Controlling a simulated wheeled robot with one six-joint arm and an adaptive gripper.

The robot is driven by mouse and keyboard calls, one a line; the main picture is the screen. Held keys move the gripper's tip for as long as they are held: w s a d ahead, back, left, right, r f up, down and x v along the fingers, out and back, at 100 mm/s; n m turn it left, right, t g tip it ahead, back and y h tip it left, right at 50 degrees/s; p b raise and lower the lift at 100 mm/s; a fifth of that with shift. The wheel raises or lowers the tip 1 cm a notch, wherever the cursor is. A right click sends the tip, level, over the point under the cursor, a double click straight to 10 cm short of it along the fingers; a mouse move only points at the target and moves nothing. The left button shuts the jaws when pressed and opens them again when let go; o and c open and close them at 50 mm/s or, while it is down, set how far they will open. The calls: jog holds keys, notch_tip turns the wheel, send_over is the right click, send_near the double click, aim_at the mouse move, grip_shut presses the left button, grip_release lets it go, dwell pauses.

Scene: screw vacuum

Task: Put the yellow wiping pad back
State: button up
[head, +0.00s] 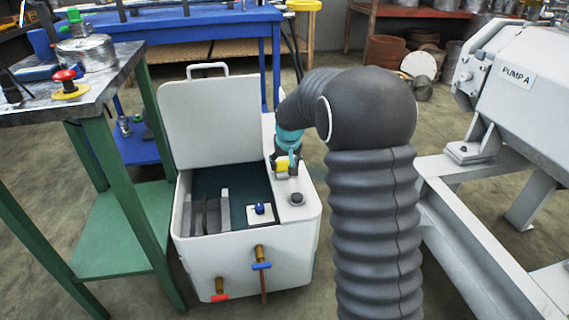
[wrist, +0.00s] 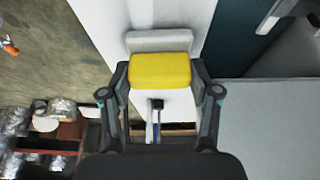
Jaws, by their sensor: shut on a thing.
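The yellow wiping pad (wrist: 160,70) is between the fingertips of my gripper (wrist: 160,80) in the wrist view. My gripper is shut on it. In the head view the pad (head: 282,168) shows as a small yellow patch at my gripper (head: 286,165), over the right rim of a white open tank (head: 245,262). In the wrist view a pale raised block (wrist: 160,40) lies on the white rim right beside the pad's far edge. I cannot tell whether the pad touches the rim or the block. My arm hides part of the tank's right side.
The tank's lid (head: 212,122) stands open. A black knob (head: 297,198) sits on the right rim. Inside is a blue-knobbed white piece (head: 261,213). A green-legged table (head: 110,190) stands left, a blue bench (head: 215,22) behind, and Pump A (head: 515,85) right.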

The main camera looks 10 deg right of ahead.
jog(key=shift+f, duration=0.2)
jog(key=o, duration=1)
jog(key=shift+r, duration=0.1)
